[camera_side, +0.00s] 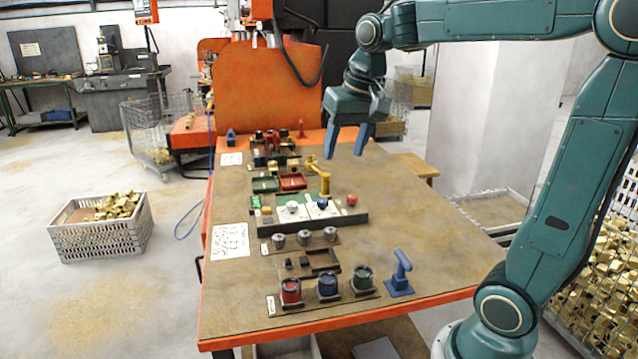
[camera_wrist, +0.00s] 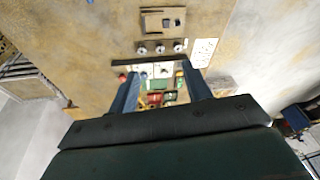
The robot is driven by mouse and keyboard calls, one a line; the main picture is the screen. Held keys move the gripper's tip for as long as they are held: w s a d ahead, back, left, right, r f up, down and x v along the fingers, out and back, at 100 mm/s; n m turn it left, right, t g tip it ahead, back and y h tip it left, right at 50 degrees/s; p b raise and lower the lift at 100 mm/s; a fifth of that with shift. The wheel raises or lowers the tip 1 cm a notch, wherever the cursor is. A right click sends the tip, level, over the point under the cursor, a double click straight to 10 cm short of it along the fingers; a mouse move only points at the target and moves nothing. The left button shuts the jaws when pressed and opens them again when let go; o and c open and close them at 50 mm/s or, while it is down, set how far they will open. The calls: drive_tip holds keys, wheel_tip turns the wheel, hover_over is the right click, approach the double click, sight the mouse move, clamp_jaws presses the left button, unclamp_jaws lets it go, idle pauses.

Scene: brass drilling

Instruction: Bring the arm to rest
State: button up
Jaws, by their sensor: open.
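My gripper (camera_side: 349,138) hangs above the far right part of the worktable (camera_side: 420,245) in the side view. Its two blue fingers point down and stand apart, with nothing between them. In the wrist view the fingers of my gripper (camera_wrist: 162,95) are also spread and empty, with the table and its fixtures seen well below and beyond them. My teal arm reaches over from the right, raised clear of the table.
A crate (camera_side: 100,235) of brass parts is on the floor at left. The table's right side is clear.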

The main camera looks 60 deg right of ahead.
drive_tip(key=s+a+f+n, duration=0.2)
drive_tip(key=s+a, duration=0.1)
drive_tip(key=s, duration=0.1)
drive_tip(key=s+a+f+n+t, duration=0.1)
drive_tip(key=s+a+f+n, duration=0.1)
drive_tip(key=s, duration=0.3)
drive_tip(key=s+a+f+n+t+y, duration=0.1)
drive_tip(key=s+a+n, duration=0.1)
drive_tip(key=s+a, duration=0.2)
drive_tip(key=shift+s+a+f, duration=0.15)
drive_tip(key=shift+s+f, duration=0.25)
drive_tip(key=shift+s, duration=0.3)
drive_tip(key=shift+o, duration=0.2)
idle(0.5)
